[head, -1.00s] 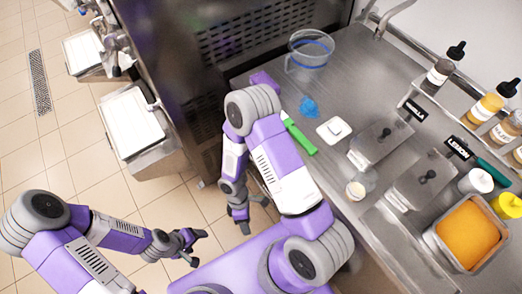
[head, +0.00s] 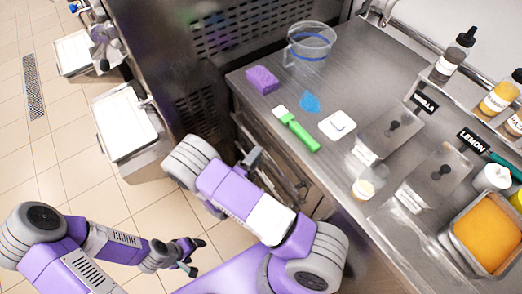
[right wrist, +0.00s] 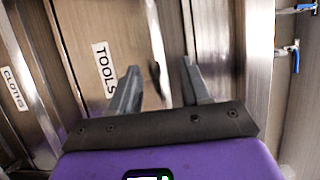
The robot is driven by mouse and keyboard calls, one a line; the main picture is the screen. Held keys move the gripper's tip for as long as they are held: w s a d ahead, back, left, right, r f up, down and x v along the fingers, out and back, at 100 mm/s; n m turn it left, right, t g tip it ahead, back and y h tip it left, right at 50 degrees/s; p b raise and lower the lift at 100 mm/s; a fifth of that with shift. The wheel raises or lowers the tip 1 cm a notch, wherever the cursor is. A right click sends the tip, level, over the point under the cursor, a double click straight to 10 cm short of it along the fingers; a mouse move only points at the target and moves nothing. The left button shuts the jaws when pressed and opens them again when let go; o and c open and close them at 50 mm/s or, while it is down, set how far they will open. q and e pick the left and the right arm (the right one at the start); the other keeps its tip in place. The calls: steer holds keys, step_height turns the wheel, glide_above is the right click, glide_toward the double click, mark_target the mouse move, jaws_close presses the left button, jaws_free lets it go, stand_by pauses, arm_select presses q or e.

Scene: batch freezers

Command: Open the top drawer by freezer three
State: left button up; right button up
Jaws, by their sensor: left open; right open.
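The steel cabinet under the counter has drawer fronts facing my right arm. In the right wrist view, a drawer front labelled TOOLS (right wrist: 82,30) is beside another labelled CLOTHS (right wrist: 22,112). I cannot tell from the head view which front is which. My right gripper (right wrist: 158,88) is open and empty, its fingers pointing at the steel fronts near the TOOLS label. In the head view my right gripper (head: 252,158) is partly hidden by its arm, close to the cabinet front. I cannot tell whether it touches anything. My left gripper (head: 194,256) is open and empty over the floor.
A dark freezer (head: 165,55) stands behind the cabinet. Tiled floor is open at left.

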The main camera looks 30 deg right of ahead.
steer(key=x, duration=0.4)
steer(key=shift+b, duration=0.35)
jaws_close()
